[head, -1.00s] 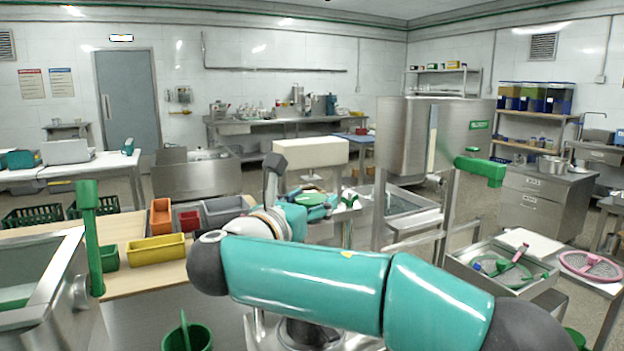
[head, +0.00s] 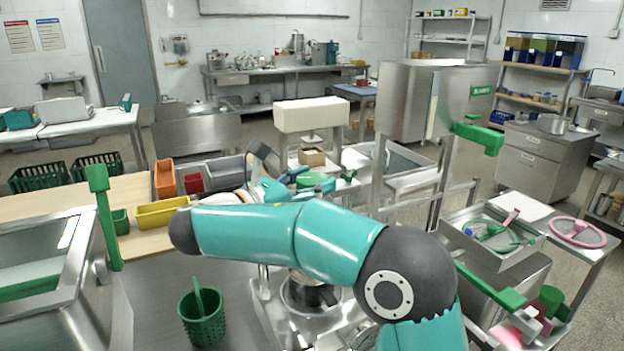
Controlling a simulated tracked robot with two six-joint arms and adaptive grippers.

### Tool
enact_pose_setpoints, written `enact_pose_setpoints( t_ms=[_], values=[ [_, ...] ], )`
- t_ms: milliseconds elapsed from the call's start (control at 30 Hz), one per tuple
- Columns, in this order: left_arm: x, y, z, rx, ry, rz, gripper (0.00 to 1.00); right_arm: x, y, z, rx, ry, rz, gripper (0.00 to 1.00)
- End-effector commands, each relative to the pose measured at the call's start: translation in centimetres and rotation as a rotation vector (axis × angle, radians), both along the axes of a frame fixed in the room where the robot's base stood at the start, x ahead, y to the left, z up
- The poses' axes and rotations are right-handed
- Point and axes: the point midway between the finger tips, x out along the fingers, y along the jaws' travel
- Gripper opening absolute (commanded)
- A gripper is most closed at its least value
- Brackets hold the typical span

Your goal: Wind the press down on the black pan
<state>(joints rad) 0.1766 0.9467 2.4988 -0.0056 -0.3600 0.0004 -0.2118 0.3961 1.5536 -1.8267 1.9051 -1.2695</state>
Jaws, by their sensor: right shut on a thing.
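My right arm crosses the middle of the head view, and its gripper (head: 290,184) is at the end of the forearm, partly hidden by the wrist. It is shut by a green part (head: 318,182), though the grip itself is unclear. Behind it stands a white-headed machine (head: 312,115) with a small plate under its head, perhaps the press, and a brown box (head: 311,157) below. A round metal vessel (head: 298,296) with a dark inside sits low in the middle, partly behind my arm. I cannot make out a black pan for certain. My left gripper is not in view.
Yellow (head: 160,213) and other bins are at left, beside a green lever (head: 103,215). A green basket (head: 202,318) is in front. A tray (head: 490,240) is at right.

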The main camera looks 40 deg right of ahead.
Motion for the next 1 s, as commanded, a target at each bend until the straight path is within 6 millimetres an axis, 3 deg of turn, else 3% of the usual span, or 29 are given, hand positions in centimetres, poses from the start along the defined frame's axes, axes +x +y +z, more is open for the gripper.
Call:
enact_pose_setpoints(
  t_ms=[67, 100, 233, 667, 1000],
  values=[
    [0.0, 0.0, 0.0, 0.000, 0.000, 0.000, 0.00, -0.1, -0.2, 0.0, 0.001, -0.002, -0.004, 0.26],
    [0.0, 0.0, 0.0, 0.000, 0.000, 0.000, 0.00, -0.1, -0.2, 0.0, 0.001, -0.002, -0.004, 0.65],
    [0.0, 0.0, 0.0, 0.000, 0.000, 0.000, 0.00, -0.1, -0.1, 0.0, 0.001, -0.002, -0.003, 0.86],
    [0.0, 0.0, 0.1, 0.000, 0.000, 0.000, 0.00, 0.0, 0.0, 0.6, 0.001, -0.003, 0.000, 0.86],
    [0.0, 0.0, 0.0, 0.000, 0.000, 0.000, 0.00, 0.0, 0.0, 6.0, 0.002, -0.006, 0.000, 0.86]
  ],
)
